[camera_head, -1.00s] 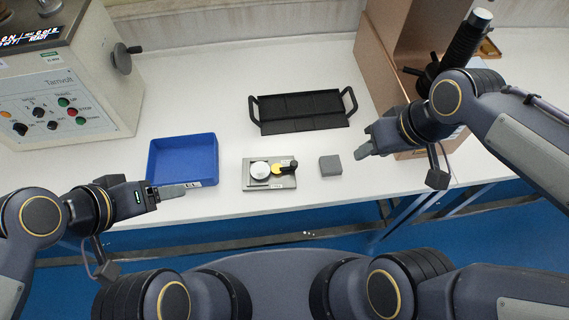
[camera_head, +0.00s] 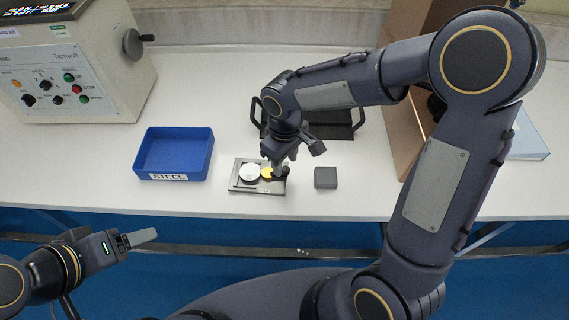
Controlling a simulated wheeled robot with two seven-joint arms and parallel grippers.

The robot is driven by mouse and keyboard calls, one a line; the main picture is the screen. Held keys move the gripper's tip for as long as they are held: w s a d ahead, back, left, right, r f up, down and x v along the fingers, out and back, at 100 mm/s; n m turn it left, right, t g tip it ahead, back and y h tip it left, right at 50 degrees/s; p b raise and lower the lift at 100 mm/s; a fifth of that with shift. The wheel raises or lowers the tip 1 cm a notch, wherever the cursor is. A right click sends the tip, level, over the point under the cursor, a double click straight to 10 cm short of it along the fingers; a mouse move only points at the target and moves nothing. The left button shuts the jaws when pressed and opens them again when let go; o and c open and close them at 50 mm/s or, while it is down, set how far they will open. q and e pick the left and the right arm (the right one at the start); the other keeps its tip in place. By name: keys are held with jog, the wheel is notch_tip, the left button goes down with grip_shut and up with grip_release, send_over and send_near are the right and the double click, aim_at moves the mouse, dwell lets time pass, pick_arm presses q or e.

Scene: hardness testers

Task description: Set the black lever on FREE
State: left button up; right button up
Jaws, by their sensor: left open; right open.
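The small grey plate device (camera_head: 236,186) lies on the white table, with a white disc (camera_head: 250,174) and a yellow disc (camera_head: 267,173) on it. The black lever (camera_head: 281,174) is at the right of the yellow disc and is partly hidden by my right gripper (camera_head: 279,167). My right gripper points down at the lever, open; I cannot tell whether it touches it. No FREE mark can be read from here. My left gripper (camera_head: 141,237) is open and empty, off the table's front edge at the lower left.
A blue bin (camera_head: 175,154) marked STEEL stands left of the plate, and a grey block (camera_head: 325,178) lies right of it. A black tray (camera_head: 335,124) with handles is behind my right arm. A tester with knobs (camera_head: 75,75) stands at back left, and a brown cabinet (camera_head: 405,140) at right.

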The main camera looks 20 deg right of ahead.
jog(key=shift+f, duration=0.95)
grip_shut()
